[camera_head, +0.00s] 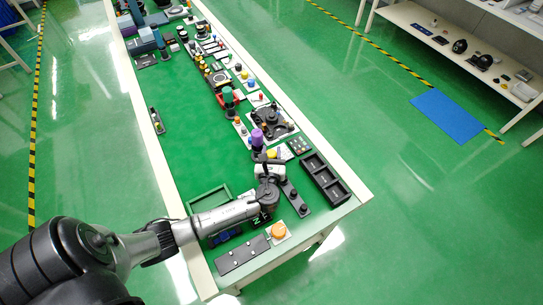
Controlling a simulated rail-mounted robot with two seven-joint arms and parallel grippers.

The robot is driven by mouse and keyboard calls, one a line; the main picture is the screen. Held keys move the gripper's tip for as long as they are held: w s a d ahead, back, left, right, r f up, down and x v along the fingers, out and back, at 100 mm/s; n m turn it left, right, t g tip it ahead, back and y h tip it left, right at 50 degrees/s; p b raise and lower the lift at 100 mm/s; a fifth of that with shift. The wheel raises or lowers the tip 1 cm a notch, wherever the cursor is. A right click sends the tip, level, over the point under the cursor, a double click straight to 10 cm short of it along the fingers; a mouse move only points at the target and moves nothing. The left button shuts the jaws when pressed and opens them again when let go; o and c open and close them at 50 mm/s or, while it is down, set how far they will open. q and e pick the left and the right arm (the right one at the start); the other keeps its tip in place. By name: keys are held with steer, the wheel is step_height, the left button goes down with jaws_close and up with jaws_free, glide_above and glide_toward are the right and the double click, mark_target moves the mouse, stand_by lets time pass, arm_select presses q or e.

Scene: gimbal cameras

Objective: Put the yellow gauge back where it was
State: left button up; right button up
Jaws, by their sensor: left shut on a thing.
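My left arm comes in from the lower left, and my left gripper (272,159) is over the near right part of the green bench. It is shut on a small yellow thing (271,154), which looks like the yellow gauge. Only a little yellow shows at the fingertips; the gripper hides the rest. I cannot tell whether it touches the bench. A purple-topped upright part (257,138) stands just beyond the gripper. My right gripper is not in view.
A black divided tray (337,191) lies right of the gripper. An orange knob (278,230) and a dark grey plate (241,256) are at the near end. A black fixture (270,118) and several small parts line the right side. The bench's left middle is mostly clear.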

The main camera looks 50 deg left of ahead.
arm_select(q)
steer(key=shift+f, duration=0.75)
steer(key=shift+f, duration=0.2)
steer(key=o, duration=0.9)
steer(key=shift+o, duration=0.2)
steer(key=shift+r, duration=0.25)
steer(key=p+v, duration=0.1)
steer(key=v, duration=1.1)
